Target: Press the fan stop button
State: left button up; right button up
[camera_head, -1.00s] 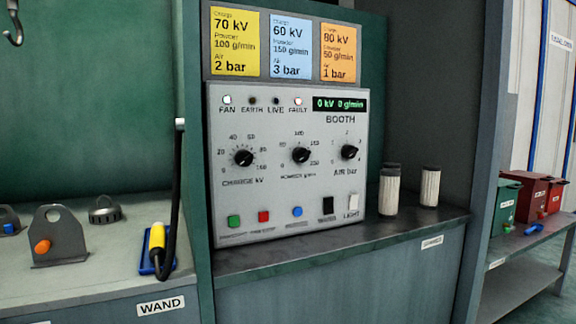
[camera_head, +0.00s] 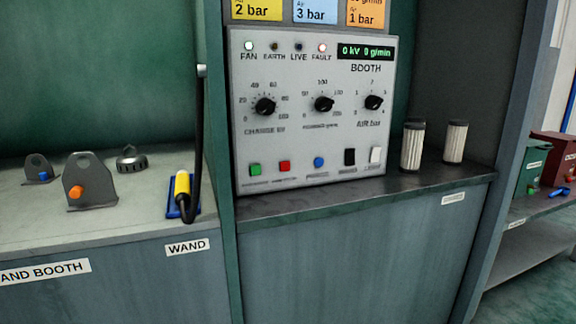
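The grey booth control panel (camera_head: 310,135) stands upright on the counter in the middle of the view. Along its bottom row are a green button (camera_head: 255,169), a red button (camera_head: 284,166) and a blue button (camera_head: 319,162). The labels under these buttons are too blurred to read now; the green and red ones sit side by side at the left. The FAN lamp (camera_head: 249,46) at the top left looks lit white, and the FAULT lamp (camera_head: 322,48) glows reddish. Neither of my grippers is in view.
A yellow wand (camera_head: 182,187) rests in a blue holder on the left counter. Two grey brackets, one with an orange plug (camera_head: 76,193), stand further left. Two white filters (camera_head: 413,148) stand right of the panel. Green and red bins (camera_head: 552,157) sit on the far right shelf.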

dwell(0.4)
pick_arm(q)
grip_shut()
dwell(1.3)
